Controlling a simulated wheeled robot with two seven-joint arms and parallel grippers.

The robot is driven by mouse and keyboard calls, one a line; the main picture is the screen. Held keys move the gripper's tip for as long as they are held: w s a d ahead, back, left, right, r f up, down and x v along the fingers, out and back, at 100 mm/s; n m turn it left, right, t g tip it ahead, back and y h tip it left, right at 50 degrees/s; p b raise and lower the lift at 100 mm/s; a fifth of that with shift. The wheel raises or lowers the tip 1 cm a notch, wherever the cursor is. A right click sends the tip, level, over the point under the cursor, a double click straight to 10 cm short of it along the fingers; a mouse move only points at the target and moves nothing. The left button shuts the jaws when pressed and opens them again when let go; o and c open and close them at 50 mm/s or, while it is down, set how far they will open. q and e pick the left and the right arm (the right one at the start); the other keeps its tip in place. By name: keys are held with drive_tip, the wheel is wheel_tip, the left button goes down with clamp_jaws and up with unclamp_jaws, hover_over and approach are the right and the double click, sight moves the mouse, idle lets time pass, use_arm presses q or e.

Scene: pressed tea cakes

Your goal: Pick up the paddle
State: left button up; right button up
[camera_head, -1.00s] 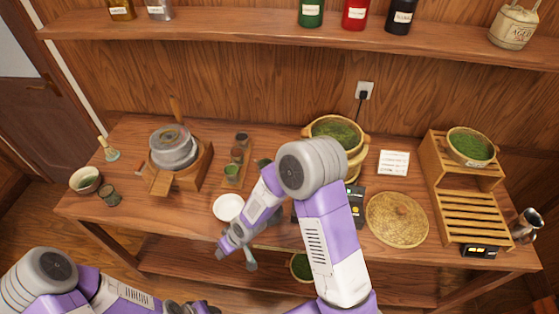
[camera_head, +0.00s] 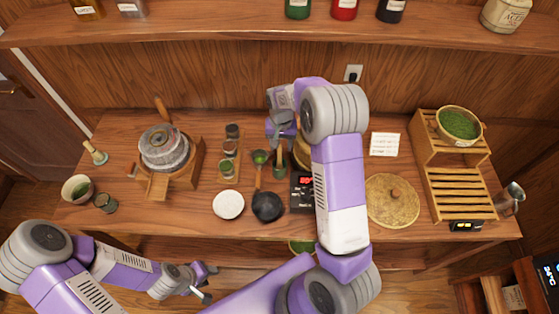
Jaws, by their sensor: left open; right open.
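I cannot make out the paddle for certain. A small long-handled piece with a green round end (camera_head: 259,158) lies on the table left of the steamer, and I cannot tell whether it is the paddle. The wooden steamer (camera_head: 300,155) is mostly hidden behind my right arm. My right gripper (camera_head: 281,140) is open over the back of the table, at the steamer's left side, with nothing seen between its fingers. My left gripper (camera_head: 207,283) is open and empty, low in front of the table's front edge.
A white round dish (camera_head: 228,205) and a dark round piece (camera_head: 267,207) lie at the front. A stone mill (camera_head: 164,150) stands left. A round woven lid (camera_head: 392,201) and slatted wooden rack (camera_head: 460,190) are right. A shelf (camera_head: 230,36) runs above the table.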

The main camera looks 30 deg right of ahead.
sight(280, 165)
drive_tip(key=f, duration=0.4)
drive_tip(key=shift+s+a, duration=0.1)
drive_tip(key=shift+a, duration=0.2)
drive_tip(key=shift+f+p, duration=0.3)
drive_tip(key=shift+f, duration=0.15)
clamp_jaws()
